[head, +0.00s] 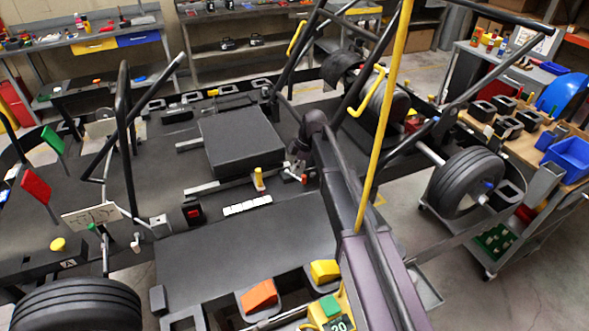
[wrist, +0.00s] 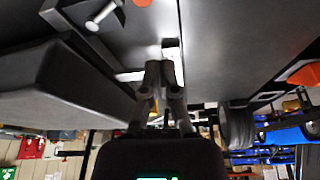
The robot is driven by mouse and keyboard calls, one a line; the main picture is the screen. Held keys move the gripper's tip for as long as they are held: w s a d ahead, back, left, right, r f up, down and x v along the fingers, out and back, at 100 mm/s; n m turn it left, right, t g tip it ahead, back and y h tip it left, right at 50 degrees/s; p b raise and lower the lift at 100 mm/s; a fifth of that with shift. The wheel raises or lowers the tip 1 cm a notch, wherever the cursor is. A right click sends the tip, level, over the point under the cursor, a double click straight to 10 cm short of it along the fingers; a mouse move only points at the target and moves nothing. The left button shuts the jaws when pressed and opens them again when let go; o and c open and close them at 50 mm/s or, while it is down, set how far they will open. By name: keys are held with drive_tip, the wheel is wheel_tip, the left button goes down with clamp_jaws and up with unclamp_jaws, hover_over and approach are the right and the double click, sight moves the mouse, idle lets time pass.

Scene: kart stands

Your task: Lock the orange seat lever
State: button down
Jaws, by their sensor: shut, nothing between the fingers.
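A small lever with an orange-red tip (head: 304,180) shows just below my gripper in the head view, by the rail of the black seat (head: 240,142). Its angle is hard to tell at this size. My gripper (head: 298,158) is at the right side of the seat, near this lever. In the wrist view my gripper (wrist: 161,66) has its fingers together, with nothing between them. A bright metal bar (wrist: 172,58) lies right beside the fingertips; I cannot tell if they touch. An orange piece (wrist: 142,2) is cut off at the top edge, and another orange part (wrist: 305,75) is at the right.
A yellow-topped lever (head: 259,178) stands left of the gripper by the seat rail. A yellow pole (head: 385,130) and dark frame tubes rise close to my arm. An orange block (head: 259,295) and a yellow block (head: 324,270) sit in front. The flat black floor panel is mostly clear.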

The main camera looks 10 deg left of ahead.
drive_tip(key=shift+w+p+v, duration=0.15)
drive_tip(key=shift+p+v, duration=0.8)
drive_tip(key=shift+v, duration=0.2)
drive_tip(key=shift+w+p+v, duration=0.1)
drive_tip(key=shift+p+v, duration=0.85)
drive_tip(key=shift+v, duration=0.2)
drive_tip(key=s+d+m+t+h, duration=0.1)
drive_tip(key=s+d+m+h, duration=0.2)
drive_tip(key=s+d+m, duration=1.9)
drive_tip(key=s+d+f, duration=0.1)
drive_tip(key=d, duration=0.4)
drive_tip(key=shift+s+m, duration=0.25)
drive_tip(key=shift+m, duration=0.05)
